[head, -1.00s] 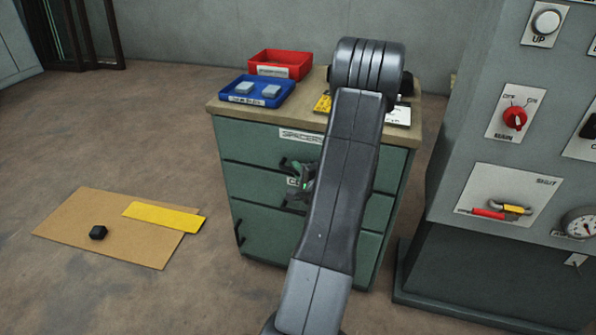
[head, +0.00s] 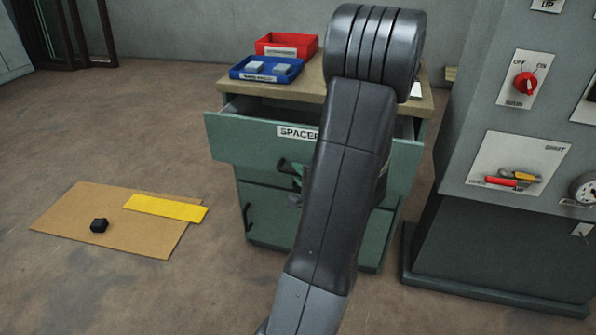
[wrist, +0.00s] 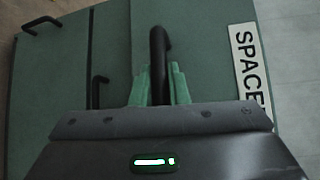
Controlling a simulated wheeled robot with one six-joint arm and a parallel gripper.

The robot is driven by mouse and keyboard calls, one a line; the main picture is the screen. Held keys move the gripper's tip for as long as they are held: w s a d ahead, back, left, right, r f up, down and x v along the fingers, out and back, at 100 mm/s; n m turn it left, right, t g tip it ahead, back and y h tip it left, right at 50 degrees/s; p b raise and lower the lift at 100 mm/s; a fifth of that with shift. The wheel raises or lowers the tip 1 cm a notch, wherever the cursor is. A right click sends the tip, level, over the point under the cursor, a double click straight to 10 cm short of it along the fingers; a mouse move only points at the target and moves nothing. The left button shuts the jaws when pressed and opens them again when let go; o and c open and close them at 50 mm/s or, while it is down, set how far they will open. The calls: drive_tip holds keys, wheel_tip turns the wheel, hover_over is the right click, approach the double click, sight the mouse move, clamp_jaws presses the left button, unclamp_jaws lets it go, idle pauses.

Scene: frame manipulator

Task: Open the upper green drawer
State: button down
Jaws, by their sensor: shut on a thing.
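The upper green drawer (head: 240,138) has a white label reading "SPACE…" and stands pulled out from the green cabinet, with a dark gap behind its front. In the wrist view its front (wrist: 206,70) and label (wrist: 250,70) fill much of the right side. My gripper (wrist: 158,88) is shut on the drawer's black handle (wrist: 158,45), with green fingers on both sides of it. In the head view my arm covers the middle of the drawer, and only part of my gripper (head: 296,170) shows left of the arm.
A blue tray (head: 238,74) with grey blocks and a red tray (head: 288,38) stand on the cabinet top. A grey control panel (head: 470,110) stands close on the right. A cardboard sheet (head: 80,215) lies on the floor at left.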

drive_tip(key=s+a+b, duration=0.2)
drive_tip(key=s, duration=0.5)
drive_tip(key=s+a+b, duration=0.2)
drive_tip(key=s+a, duration=0.1)
drive_tip(key=s, duration=0.5)
drive_tip(key=shift+s+b, duration=0.15)
drive_tip(key=shift+b, duration=0.25)
drive_tip(key=c, duration=1.4)
unclamp_jaws()
drive_tip(key=shift+d, duration=0.15)
